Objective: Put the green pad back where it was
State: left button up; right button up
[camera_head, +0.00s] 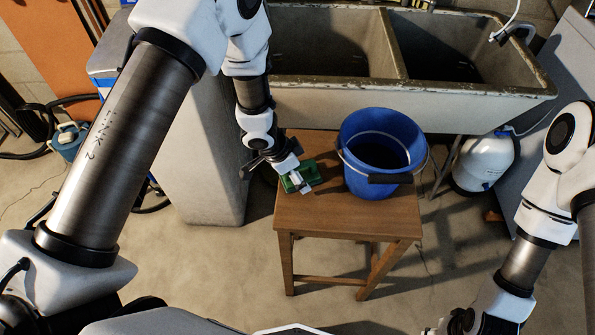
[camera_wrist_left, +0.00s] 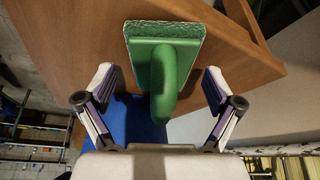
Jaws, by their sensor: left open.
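The green pad (camera_head: 301,177) lies on the left part of the wooden stool (camera_head: 345,214). In the left wrist view, the pad (camera_wrist_left: 165,54) shows a flat green body with a raised green handle (camera_wrist_left: 167,88). My left gripper (camera_head: 297,179) is over the pad and partly hides it in the head view. In the left wrist view my left gripper (camera_wrist_left: 160,78) is open, with one finger on each side of the handle and visible gaps. My right gripper (camera_head: 462,322) is at the bottom right, away from the stool; its jaws are too unclear to read.
A blue bucket (camera_head: 366,128) stands on the stool, right of the pad; its blue also shows in the left wrist view (camera_wrist_left: 138,122). A double stone sink (camera_head: 440,106) is behind. A white tank (camera_head: 484,163) stands right. The stool's front is clear.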

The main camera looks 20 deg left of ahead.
pick_arm(q)
jog(key=shift+a+r, duration=0.15)
jog(key=shift+r, duration=0.2)
jog(key=p+v, duration=0.3)
jog(key=v, duration=0.8)
jog(key=s+f+n, duration=0.1)
jog(key=s+f, duration=0.2)
jog(key=s+f+n, duration=0.2)
jog(key=s+f, duration=0.1)
jog(key=s+d+f+n+g, duration=0.1)
jog(key=s+f, duration=0.2)
jog(key=shift+s+n, duration=0.15)
jog(key=shift+n, duration=0.25)
jog(key=s+a+f+n+g+y, duration=0.1)
jog(key=s+a+f+n, duration=0.2)
jog(key=s, duration=0.4)
jog(key=s+a+f+n+y, duration=0.2)
jog(key=s+a+f, duration=0.1)
jog(key=s+f, duration=0.2)
jog(key=s, duration=0.2)
jog(key=shift+s+a+n+g+y, duration=0.3)
jog(key=shift+s+a+n+g, duration=0.05)
jog(key=shift+a+n+g, duration=0.05)
